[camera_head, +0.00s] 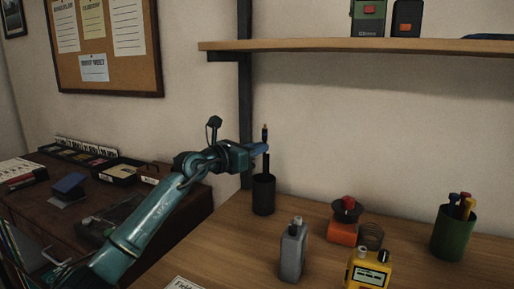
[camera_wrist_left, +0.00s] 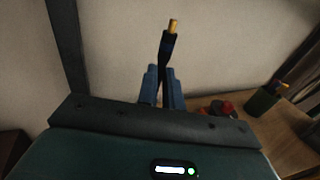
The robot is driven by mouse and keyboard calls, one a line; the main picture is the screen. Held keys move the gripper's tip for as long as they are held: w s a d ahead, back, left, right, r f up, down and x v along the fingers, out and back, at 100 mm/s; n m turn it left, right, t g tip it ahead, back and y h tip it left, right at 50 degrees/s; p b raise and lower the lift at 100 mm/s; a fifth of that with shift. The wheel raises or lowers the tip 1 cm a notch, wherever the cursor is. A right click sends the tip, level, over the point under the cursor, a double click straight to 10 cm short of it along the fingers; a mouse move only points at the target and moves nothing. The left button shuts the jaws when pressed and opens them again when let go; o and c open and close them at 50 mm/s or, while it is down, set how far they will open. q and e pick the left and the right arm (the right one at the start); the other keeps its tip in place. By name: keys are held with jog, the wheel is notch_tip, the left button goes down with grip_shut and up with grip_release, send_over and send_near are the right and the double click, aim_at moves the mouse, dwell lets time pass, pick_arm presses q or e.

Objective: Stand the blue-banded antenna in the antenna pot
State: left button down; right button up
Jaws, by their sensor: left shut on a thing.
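The blue-banded antenna (camera_head: 266,162) is a thin black rod, upright in the head view. The antenna pot (camera_head: 263,197) is a dark cylinder standing on the bench, directly below the gripper. The antenna's lower end meets the pot's mouth in the picture; how deep it reaches is hidden. My right gripper is out of view.
On the bench (camera_head: 225,245) stand a grey radio (camera_head: 293,252), a yellow device (camera_head: 368,270), an orange item (camera_head: 343,231), a small dark cup (camera_head: 370,237) and a green pen cup (camera_head: 453,232). A shelf (camera_head: 300,45) hangs above. A dark cabinet stands left.

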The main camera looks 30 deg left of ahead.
pick_arm(q)
jog(key=c, duration=1.5)
grip_release()
jog(key=shift+s, duration=0.15)
jog(key=shift+b+v, duration=1.05)
jog(key=shift+v, duration=5.4)
jog(key=shift+a, duration=0.1)
